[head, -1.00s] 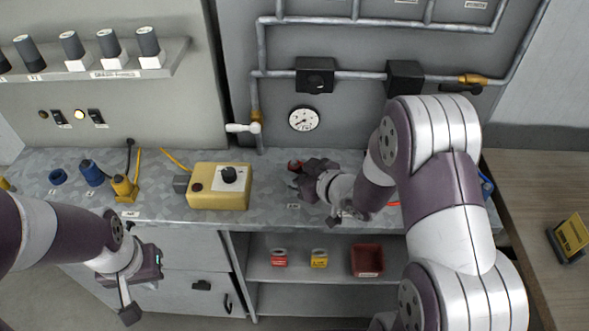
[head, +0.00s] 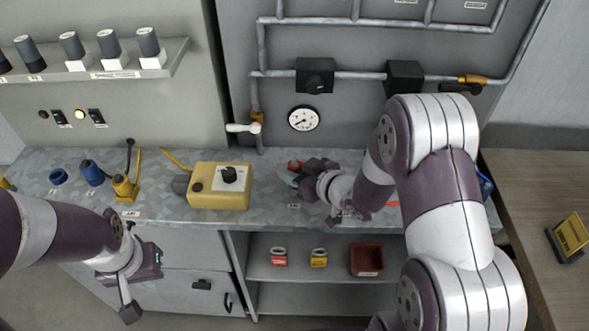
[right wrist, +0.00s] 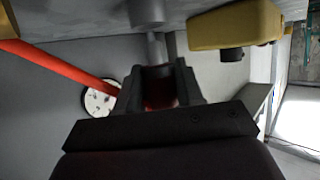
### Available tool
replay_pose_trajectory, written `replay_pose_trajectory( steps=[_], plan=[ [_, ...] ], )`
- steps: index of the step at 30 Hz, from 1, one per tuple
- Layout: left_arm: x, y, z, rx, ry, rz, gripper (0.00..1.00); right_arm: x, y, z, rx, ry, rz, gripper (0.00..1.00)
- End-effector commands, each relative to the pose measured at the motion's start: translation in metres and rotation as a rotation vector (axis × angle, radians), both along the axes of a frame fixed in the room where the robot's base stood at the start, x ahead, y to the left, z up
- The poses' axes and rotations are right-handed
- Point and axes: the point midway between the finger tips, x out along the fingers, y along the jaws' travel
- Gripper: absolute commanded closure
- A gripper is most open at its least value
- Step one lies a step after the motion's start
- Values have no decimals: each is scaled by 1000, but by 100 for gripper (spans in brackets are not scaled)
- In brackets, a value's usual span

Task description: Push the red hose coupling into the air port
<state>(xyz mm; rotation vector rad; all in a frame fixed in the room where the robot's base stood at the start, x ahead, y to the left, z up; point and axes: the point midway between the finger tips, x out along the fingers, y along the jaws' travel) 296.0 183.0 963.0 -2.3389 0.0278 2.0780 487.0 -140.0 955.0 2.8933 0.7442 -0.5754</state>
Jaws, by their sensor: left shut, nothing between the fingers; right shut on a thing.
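My right gripper (head: 303,181) is low over the bench, right of the yellow box. In the right wrist view its dark jaws (right wrist: 158,72) are shut on the red coupling (right wrist: 159,90), which is mostly hidden between them. A grey cylindrical fitting (right wrist: 147,12) with a narrower stub (right wrist: 155,46) lies straight ahead of the jaws. It looks like the air port, but I cannot tell whether the coupling touches it. A red part (head: 295,165) shows beside the gripper in the head view. My left gripper (head: 140,285) is shut and empty in front of the bench.
The yellow box (head: 219,186) with a black knob stands left of my right gripper. A red hose (right wrist: 60,60) crosses the right wrist view. A gauge (head: 303,119) and a white-handled valve (head: 243,127) are behind. A shelf with a red bin (head: 367,260) lies below.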

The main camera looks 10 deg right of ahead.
Motion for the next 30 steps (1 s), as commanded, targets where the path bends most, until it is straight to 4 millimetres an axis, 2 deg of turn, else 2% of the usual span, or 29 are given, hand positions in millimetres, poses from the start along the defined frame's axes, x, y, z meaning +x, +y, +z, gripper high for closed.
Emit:
replay_pose_trajectory(
  steps=[17,30],
  plan=[
    [0,0,1,0,0,0,100,0,0,-1,0,0,0,95],
    [0,0,-8,0,0,0,100,0,0,-11,0,0,0,95]
  ],
)
